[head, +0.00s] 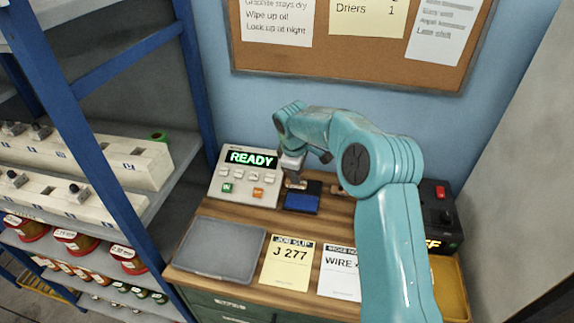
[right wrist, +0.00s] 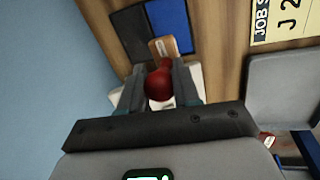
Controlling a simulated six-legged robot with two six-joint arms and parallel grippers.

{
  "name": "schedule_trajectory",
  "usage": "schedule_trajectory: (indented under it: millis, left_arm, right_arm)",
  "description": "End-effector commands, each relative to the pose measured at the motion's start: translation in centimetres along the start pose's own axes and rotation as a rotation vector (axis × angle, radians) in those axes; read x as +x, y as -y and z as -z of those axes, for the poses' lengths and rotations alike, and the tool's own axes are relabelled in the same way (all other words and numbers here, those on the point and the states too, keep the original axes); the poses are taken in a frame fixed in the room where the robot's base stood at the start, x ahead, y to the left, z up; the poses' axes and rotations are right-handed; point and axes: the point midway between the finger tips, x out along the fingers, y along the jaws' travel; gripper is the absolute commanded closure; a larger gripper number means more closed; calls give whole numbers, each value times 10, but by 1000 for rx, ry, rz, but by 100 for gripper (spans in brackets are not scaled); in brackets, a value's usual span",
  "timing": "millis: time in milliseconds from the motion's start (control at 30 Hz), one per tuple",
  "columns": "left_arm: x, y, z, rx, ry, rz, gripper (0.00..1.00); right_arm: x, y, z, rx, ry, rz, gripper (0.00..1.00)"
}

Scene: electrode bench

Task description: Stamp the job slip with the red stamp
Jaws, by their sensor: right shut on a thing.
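My right gripper (head: 294,174) is shut on the red stamp, whose round red handle (right wrist: 158,84) sits between the fingers in the right wrist view. The stamp's light wooden base (right wrist: 163,46) points away from the wrist, over or beside the blue ink pad; whether they touch I cannot tell. The ink pad (head: 302,203) lies open at the middle of the bench, and its blue face (right wrist: 168,24) shows beside a dark part. The yellow job slip (head: 288,264), marked J 277, lies flat near the bench's front edge. My left gripper is not in view.
A grey tray (head: 214,250) lies left of the slip. A white paper (head: 339,273) lies right of it, partly behind my right arm. A panel reading READY (head: 248,177) stands behind the tray. A dark device (head: 438,215) stands at right; shelves fill the left.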

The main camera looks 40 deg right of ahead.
Motion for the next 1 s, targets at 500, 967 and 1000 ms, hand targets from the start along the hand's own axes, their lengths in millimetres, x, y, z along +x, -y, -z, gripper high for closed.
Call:
schedule_trajectory:
  millis: [500,967,1000]
  left_arm:
    - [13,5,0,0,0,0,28]
    - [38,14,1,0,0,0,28]
    - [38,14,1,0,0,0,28]
  right_arm:
    - [29,-2,-19,35,10,15,88]
    - [66,6,-16,31,9,14,88]
    - [66,6,-16,31,9,14,88]
